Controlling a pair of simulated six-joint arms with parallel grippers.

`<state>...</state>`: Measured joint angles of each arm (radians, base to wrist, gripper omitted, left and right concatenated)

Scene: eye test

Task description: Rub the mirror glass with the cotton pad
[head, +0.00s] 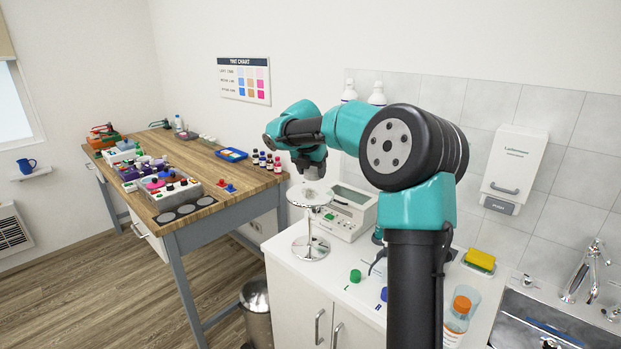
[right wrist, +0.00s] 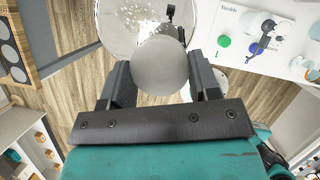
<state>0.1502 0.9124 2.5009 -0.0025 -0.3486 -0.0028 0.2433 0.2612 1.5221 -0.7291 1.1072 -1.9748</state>
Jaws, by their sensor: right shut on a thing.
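The round mirror (head: 310,194) stands on a metal stand on the white counter, its glass facing up. Its glass (right wrist: 122,28) fills the top of the right wrist view, with pale specks scattered near its middle. My right gripper (head: 312,172) is just above the mirror. In the right wrist view it is shut on the round, whitish cotton pad (right wrist: 160,68), which sits between the fingers and overlaps the near edge of the glass. I cannot tell whether pad and glass touch. The pad is mostly hidden in the head view. My left gripper is not in view.
A pale device (head: 345,212) stands close behind the mirror. A green cap (head: 355,276) and a blue cap (head: 384,294) are on the counter to the right. A bin (head: 256,305) stands below, and a wooden table (head: 235,183) is on the left.

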